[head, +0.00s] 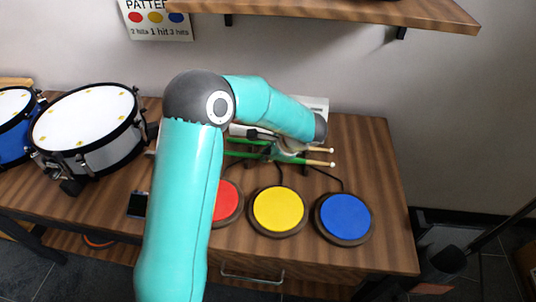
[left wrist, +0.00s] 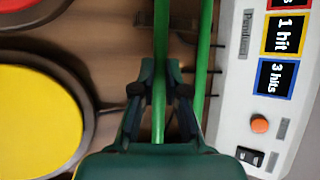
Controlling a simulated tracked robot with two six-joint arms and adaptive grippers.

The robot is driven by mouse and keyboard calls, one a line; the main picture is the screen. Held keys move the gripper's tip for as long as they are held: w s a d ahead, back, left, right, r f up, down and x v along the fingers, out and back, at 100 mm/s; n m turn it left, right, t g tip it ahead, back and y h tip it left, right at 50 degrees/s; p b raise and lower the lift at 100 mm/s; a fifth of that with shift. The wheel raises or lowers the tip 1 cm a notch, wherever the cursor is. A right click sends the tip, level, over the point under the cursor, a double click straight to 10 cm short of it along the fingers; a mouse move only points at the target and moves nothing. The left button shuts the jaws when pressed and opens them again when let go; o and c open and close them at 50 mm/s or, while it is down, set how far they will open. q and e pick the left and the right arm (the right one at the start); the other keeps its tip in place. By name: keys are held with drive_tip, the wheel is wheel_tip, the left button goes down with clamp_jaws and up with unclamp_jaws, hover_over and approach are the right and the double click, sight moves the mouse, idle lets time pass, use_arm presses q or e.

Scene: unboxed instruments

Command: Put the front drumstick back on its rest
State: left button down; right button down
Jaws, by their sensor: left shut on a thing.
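The front drumstick, green with a tan tip, shows in the head view (head: 318,163). In the left wrist view its green shaft (left wrist: 161,40) runs between the fingertips of my left gripper (left wrist: 160,75), which is shut on it. The back drumstick, also green, lies behind it in the head view (head: 318,149) and to its right in the left wrist view (left wrist: 202,70). Dark parts of a rest (left wrist: 180,20) show near the sticks in the left wrist view. My forearm and gripper partly hide the rest in the head view. I cannot tell whether the front stick touches it. My right gripper is not in view.
Red (head: 228,203), yellow (head: 278,210) and blue (head: 345,217) pads stand along the table's front. A white module (left wrist: 262,110) is behind the sticks. A white-topped drum (head: 85,118) and a blue drum (head: 12,103) stand at left. A wall shelf (head: 370,12) is above.

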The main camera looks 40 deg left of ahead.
use_arm(q)
drive_tip(key=shift+f+b, duration=0.3)
drive_tip(key=shift+f, duration=0.2)
drive_tip(key=c, duration=1.1)
unclamp_jaws()
drive_tip(key=shift+r, duration=0.1)
drive_tip(key=v, duration=1.1)
drive_tip(key=shift+d+r, duration=0.3)
